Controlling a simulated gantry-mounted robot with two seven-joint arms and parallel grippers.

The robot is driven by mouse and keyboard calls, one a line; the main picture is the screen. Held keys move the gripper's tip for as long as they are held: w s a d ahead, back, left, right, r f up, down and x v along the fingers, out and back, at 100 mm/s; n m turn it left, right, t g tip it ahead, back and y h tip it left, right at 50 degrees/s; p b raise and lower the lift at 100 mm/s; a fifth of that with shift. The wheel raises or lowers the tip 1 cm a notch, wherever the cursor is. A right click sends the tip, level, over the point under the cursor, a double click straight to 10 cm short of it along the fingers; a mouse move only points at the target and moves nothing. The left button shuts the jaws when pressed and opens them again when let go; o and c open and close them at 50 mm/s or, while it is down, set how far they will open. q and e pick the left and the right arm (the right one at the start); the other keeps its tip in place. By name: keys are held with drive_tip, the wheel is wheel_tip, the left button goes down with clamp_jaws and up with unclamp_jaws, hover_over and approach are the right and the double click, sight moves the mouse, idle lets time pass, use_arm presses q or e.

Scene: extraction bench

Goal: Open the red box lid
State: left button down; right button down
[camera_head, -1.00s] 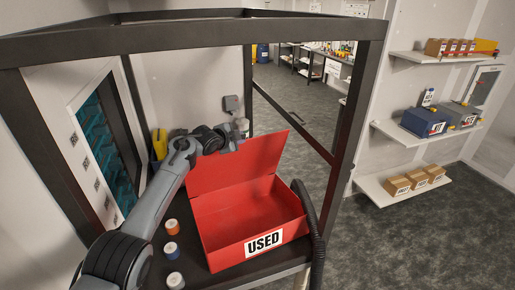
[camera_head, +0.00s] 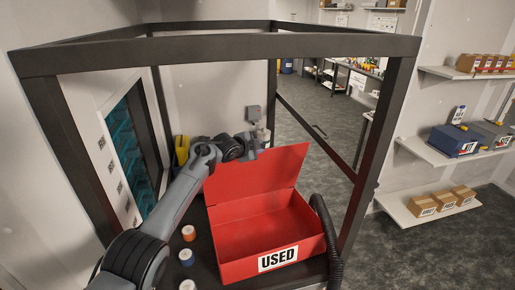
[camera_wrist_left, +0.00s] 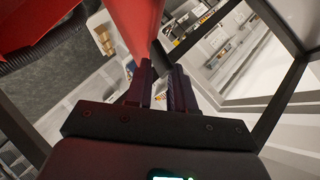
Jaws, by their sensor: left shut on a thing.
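The red box (camera_head: 235,262) with a white "USED" label stands on the dark bench, its front facing me. Its red lid (camera_head: 265,172) stands up at the back edge, and the red inside shows empty. My left arm reaches in from the left, and my left gripper (camera_head: 262,142) is at the lid's upper edge, partly hidden behind it. My right gripper does not show.
A dark frame (camera_head: 225,46) surrounds the bench. Shelves with cartons (camera_head: 421,206) are on the right.

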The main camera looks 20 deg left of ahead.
use_arm(q)
drive_tip(key=shift+r, duration=0.2)
drive_tip(key=c, duration=1.2)
unclamp_jaws()
drive_tip(key=shift+c, duration=0.2)
drive_tip(key=shift+f, duration=0.15)
drive_tip(key=b+v, duration=0.3)
drive_tip(key=v, duration=0.8)
drive_tip(key=shift+w, duration=0.1)
drive_tip(key=shift+c, duration=0.3)
